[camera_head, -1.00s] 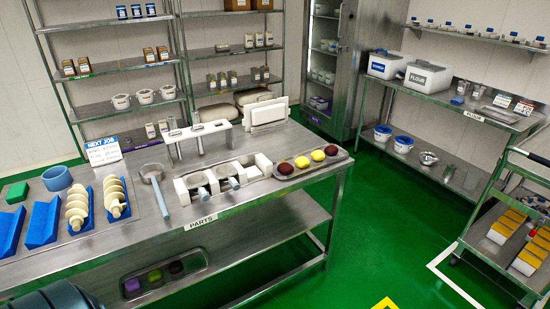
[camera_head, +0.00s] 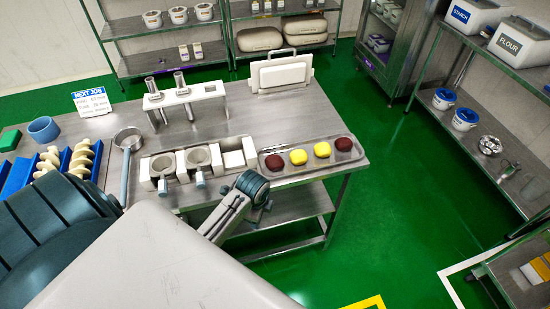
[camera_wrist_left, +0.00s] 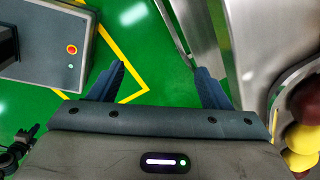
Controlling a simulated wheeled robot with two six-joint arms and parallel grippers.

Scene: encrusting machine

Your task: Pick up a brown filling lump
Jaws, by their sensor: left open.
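The metal tray (camera_head: 312,167) at the table's right end holds a row of lumps. Brown lumps sit at its left end (camera_head: 275,162) and right end (camera_head: 344,143). Two yellow lumps (camera_head: 298,157) (camera_head: 321,149) lie between them. In the left wrist view a brown lump (camera_wrist_left: 311,100) and a yellow lump (camera_wrist_left: 302,138) show at the right edge, partly cut off. My left gripper (camera_wrist_left: 160,70) is open and empty, over the green floor beside the table edge. In the head view my left arm reaches to the table front near the tray; its fingertips are not clear. My right gripper is not seen.
White holders with cups (camera_head: 197,157) stand left of the tray. Behind are a white stand (camera_head: 183,97) and white boards (camera_head: 282,73). A pan (camera_head: 128,139) and blue racks (camera_head: 20,173) are further left. The floor right of the table is clear.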

